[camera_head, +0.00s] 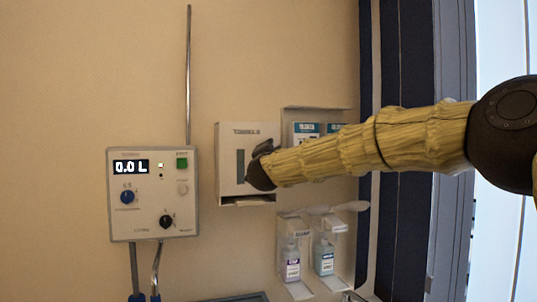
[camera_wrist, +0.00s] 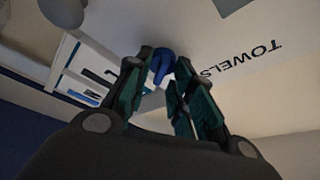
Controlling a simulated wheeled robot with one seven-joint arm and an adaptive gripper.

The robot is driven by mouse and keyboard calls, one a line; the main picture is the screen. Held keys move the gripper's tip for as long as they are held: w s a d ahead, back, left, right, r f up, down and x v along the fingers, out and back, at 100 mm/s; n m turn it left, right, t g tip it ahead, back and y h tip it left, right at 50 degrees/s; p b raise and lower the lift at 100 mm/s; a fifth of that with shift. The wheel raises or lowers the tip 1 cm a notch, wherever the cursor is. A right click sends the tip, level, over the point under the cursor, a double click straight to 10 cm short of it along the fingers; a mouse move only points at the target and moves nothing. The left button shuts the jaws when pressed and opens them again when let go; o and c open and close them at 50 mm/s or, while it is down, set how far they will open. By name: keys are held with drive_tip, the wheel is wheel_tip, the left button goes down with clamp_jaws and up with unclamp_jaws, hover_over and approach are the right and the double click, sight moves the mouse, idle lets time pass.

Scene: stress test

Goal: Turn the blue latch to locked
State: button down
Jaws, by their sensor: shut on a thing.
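The blue latch (camera_wrist: 161,64) shows in the wrist view between my gripper's fingertips, on the face of the white dispenser (camera_wrist: 225,35) lettered "TOWELS". My gripper (camera_wrist: 165,72) is shut on it. Only part of the latch shows, and I cannot tell whether it stands at locked. In the head view the dispenser (camera_head: 229,140) hangs on the wall in the middle. My gripper (camera_head: 258,168) is at its right half and hides the latch there.
Left of the dispenser is a control box (camera_head: 118,220) with knobs, a green button and a "0.0 L" display. A rack (camera_head: 300,112) with boxes is on the right, partly behind my arm. Pump bottles (camera_head: 292,265) hang below. Bare wall (camera_head: 70,80) is at upper left.

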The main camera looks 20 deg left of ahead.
drive_tip(key=m, duration=0.2)
drive_tip(key=m+g+h+p, duration=0.1)
drive_tip(key=m, duration=0.1)
drive_tip(key=m+g, duration=0.1)
drive_tip(key=m, duration=0.1)
drive_tip(key=shift+r+h, duration=0.35)
drive_tip(key=shift+h, duration=0.05)
drive_tip(key=shift+d+r+m, duration=0.15)
drive_tip(key=shift+m, duration=0.25)
drive_tip(key=c, duration=1.6)
unclamp_jaws()
drive_tip(key=shift+s, duration=0.1)
drive_tip(key=shift+o, duration=0.2)
drive_tip(key=s+d, duration=0.2)
drive_tip(key=s, duration=0.9)
drive_tip(key=shift+s+f, duration=0.25)
